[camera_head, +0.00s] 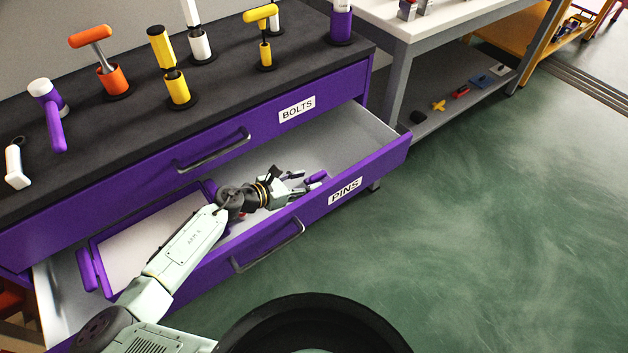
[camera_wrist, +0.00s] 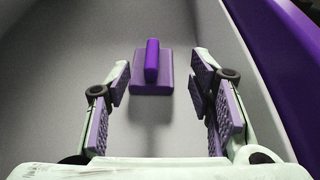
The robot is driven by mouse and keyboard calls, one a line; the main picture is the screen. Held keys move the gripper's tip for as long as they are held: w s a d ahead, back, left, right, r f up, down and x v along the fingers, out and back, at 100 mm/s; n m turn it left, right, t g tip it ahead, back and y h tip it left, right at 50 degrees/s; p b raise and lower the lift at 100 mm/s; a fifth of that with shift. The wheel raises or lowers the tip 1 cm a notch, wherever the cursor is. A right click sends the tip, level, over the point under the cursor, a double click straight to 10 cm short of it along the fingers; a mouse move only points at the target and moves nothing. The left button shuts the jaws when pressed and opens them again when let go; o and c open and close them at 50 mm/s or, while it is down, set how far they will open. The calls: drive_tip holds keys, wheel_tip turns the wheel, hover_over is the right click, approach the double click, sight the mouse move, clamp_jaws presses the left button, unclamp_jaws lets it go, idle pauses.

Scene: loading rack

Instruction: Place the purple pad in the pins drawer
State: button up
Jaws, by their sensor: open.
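The purple pad, a flat block with a bar-shaped handle, shows in the wrist view (camera_wrist: 152,86) against the grey floor of the pins drawer. It lies ahead of my fingertips, in line with the gap between them, with clear space on both sides. In the head view the pad (camera_head: 316,178) is a small purple shape inside the drawer. My gripper (camera_head: 295,186) is open and empty, reaching into the drawer. The pins drawer (camera_head: 375,163) is pulled open, with its purple front labelled PINS. The arm hides part of its inside.
A purple-rimmed tray (camera_head: 97,250) sits in the drawer's left part. The bolts drawer (camera_head: 297,112) above is shut. Several tools stand on the black bench top (camera_head: 225,98). A white table (camera_head: 432,22) with a lower shelf stands at right. The green floor is clear.

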drive_tip(key=b+v, duration=0.1)
drive_tip(key=v, duration=0.6)
drive_tip(key=shift+s+a+r, duration=0.1)
drive_tip(key=shift+a, duration=0.05)
drive_tip(key=shift+c, duration=0.5)
idle(0.4)
